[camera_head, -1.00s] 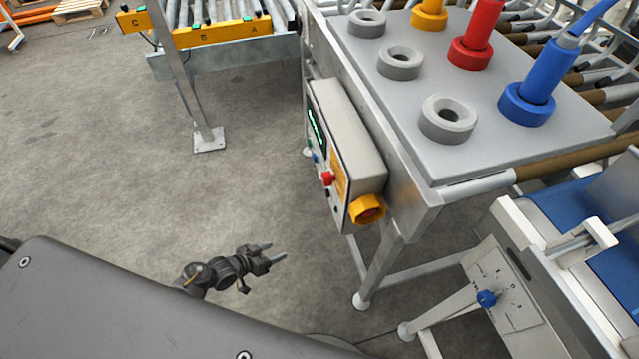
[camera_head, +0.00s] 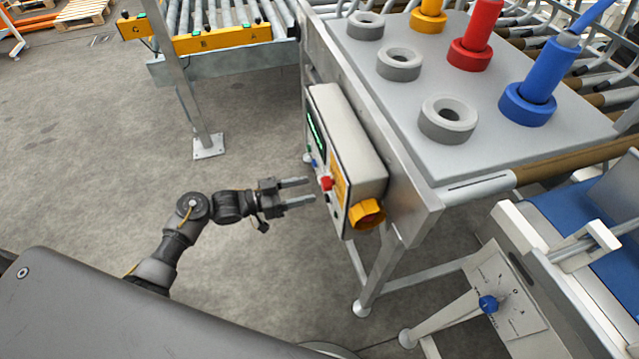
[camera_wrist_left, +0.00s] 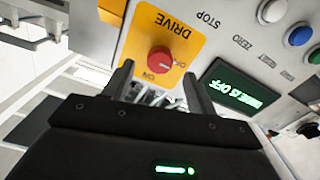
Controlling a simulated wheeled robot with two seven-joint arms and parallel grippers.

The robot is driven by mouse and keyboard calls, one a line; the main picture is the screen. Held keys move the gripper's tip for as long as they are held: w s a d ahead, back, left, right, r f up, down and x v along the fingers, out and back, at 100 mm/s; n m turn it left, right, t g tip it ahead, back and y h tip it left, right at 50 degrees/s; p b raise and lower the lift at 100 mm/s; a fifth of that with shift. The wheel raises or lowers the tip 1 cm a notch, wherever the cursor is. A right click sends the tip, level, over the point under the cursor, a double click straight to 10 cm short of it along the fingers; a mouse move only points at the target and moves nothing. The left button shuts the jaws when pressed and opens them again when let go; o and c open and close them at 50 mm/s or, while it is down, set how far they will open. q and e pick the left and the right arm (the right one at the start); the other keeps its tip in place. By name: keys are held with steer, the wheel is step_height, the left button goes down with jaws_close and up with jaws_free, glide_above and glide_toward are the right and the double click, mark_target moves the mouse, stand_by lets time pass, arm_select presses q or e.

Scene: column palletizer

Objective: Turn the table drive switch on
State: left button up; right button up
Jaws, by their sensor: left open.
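The drive switch is a red knob (camera_wrist_left: 161,61) on a yellow plate (camera_wrist_left: 160,28) marked DRIVE and ON in the left wrist view. It also shows as a red knob (camera_head: 327,183) on the side of the grey control box (camera_head: 350,140) in the head view. A green-lit display (camera_wrist_left: 241,86) beside it reads upside down, ending in "IS OFF". My left gripper (camera_head: 312,191) is open, its fingers pointing at the box face. In the left wrist view its fingertips (camera_wrist_left: 158,72) lie either side of the knob, seemingly short of it. My right gripper is not in view.
Blue (camera_wrist_left: 299,35) and other push buttons line the panel. The table (camera_head: 440,165) above carries rings and coloured handles. A blue knob (camera_head: 488,304) is lower right. Open floor lies left.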

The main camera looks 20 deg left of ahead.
mark_target(322, 186)
arm_select(q)
steer(key=x, duration=0.5)
steer(key=shift+p, duration=0.35)
steer(key=c, duration=1)
